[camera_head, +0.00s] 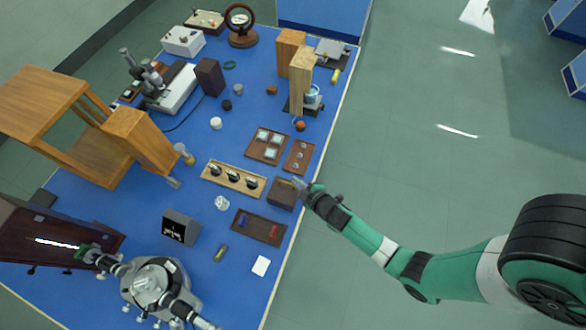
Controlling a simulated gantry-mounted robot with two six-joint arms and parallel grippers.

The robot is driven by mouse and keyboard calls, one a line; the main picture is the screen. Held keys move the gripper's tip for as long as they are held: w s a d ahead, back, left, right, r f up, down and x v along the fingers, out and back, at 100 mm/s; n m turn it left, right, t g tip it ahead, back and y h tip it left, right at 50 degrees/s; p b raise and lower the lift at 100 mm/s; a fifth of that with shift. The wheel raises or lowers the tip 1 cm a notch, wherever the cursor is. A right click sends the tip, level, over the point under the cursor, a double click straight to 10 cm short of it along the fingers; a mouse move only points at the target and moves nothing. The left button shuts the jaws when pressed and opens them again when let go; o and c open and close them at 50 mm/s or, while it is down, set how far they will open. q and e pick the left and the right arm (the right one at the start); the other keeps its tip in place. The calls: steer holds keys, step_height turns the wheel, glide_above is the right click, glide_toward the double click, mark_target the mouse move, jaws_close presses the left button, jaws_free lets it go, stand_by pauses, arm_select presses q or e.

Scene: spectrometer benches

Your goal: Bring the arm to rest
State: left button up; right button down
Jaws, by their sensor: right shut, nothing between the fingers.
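My right arm comes in from the right over the floor, and its gripper (299,183) is at the right edge of the blue bench. The gripper is shut and holds nothing. Its fingertips are over or beside a small brown wooden box (283,194); I cannot tell whether they touch it. My left gripper is not clearly in view.
The blue bench (190,225) is crowded. Near the gripper are a wooden rack with dark knobs (233,179), a tray of square pieces (267,146), a narrow tray (298,157) and a dark tray (258,228). A grey spectrometer (152,285) stands lower left. Floor right (440,110) is clear.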

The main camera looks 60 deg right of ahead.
arm_select(q)
steer(key=r, duration=0.1)
steer(key=r+p, duration=0.2)
steer(key=shift+s+d+r, duration=0.2)
steer(key=shift+s+r, duration=0.1)
steer(key=shift+s, duration=0.05)
arm_select(e)
steer(key=s+r, duration=0.3)
